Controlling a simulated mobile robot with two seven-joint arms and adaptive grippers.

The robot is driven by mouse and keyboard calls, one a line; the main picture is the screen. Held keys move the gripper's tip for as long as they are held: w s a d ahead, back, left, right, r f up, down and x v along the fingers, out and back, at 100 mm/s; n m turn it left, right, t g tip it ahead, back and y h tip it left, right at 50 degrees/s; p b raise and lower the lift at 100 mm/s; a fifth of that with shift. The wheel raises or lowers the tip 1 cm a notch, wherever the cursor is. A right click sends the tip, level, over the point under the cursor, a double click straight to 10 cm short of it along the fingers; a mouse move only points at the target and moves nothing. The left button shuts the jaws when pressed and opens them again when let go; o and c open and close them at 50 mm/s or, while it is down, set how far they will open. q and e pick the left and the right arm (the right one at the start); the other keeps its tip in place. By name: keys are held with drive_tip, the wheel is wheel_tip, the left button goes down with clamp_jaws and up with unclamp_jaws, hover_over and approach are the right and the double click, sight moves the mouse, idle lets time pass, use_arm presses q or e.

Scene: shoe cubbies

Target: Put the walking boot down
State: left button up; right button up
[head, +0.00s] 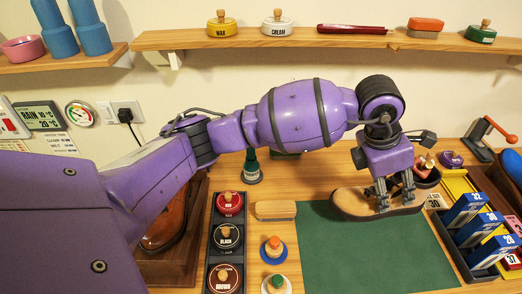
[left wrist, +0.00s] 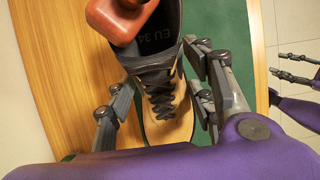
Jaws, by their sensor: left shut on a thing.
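The tan walking boot (head: 350,203) has a dark collar and dark laces, and its toe points left in the head view. It is over the back edge of the green mat (head: 362,262). Whether its sole touches the mat cannot be told. My left gripper (head: 395,205) comes down from above with its fingers on both sides of the boot, shut on it. In the left wrist view, the boot (left wrist: 163,106) lies between the fingers, with "EU 34" inside. My right gripper (left wrist: 292,68) shows at the right edge there, fingers apart and empty.
A reddish-brown object (left wrist: 120,18) overlaps the boot's opening in the left wrist view. Polish tins (head: 230,238) in a dark rack and a brush (head: 276,210) lie left of the mat. Blue boxes (head: 466,210) stand right. The mat's front part is clear.

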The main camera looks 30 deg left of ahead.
use_arm(q)
drive_tip(key=w+f, duration=0.2)
drive_tip(key=shift+w+a+f, duration=0.15)
drive_tip(key=shift+a+f, duration=0.2)
drive_tip(key=f, duration=0.3)
drive_tip(key=shift+w+a+f, duration=0.1)
drive_tip(key=shift+w+f, duration=0.15)
drive_tip(key=shift+f, duration=0.05)
drive_tip(key=o, duration=1.5)
